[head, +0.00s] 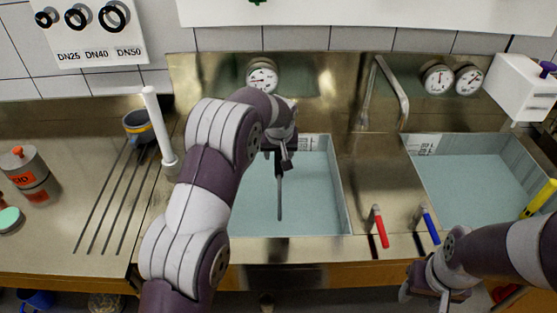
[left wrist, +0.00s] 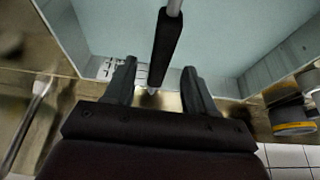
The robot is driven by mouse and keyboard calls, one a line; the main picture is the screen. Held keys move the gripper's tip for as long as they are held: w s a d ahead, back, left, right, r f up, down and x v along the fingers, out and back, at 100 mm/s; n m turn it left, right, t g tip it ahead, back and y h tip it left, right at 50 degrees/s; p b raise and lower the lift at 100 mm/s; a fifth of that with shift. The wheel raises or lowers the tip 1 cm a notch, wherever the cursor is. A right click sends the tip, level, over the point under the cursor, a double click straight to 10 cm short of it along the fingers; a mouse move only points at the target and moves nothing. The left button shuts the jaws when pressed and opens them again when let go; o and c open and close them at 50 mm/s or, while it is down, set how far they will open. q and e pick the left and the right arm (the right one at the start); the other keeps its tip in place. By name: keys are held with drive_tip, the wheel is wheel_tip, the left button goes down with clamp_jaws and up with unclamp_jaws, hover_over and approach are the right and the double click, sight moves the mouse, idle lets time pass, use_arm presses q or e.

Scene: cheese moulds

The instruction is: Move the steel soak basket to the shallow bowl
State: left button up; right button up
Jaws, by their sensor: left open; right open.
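I cannot make out a steel soak basket or a shallow bowl in either view. My left gripper (head: 284,152) is over the left basin (head: 325,205) of the steel sink, pointing down. Its fingers (left wrist: 158,68) are open in the left wrist view. A rod with a black grip (left wrist: 166,45) shows between or beyond them; a thin dark rod (head: 280,198) also shows below the gripper in the head view. I cannot tell whether they touch. My right gripper (head: 428,283) is open in front of the counter's front edge, at the lower right, with nothing seen in it.
The right basin (head: 480,185) holds pale water; a yellow-handled tool (head: 539,198) leans at its side. Red (head: 381,228) and blue (head: 430,226) levers stand at the front. A grey-yellow cup (head: 139,126), white upright post (head: 158,125) and canister (head: 30,172) are left. A faucet (head: 389,88) stands behind.

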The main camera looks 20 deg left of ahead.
use_arm(q)
drive_tip(key=b+v, duration=0.1)
drive_tip(key=v, duration=0.6)
drive_tip(key=shift+s, duration=0.8)
drive_tip(key=s+f+m+g, duration=0.1)
drive_tip(key=s+f, duration=0.2)
drive_tip(key=s, duration=1.1)
drive_tip(key=s+f+m+g+h, duration=0.1)
drive_tip(key=s+f+m, duration=0.1)
drive_tip(key=s, duration=1.3)
drive_tip(key=shift+s+a+f+g, duration=0.2)
drive_tip(key=shift+a+f+g, duration=0.2)
drive_tip(key=shift+a+f, duration=0.05)
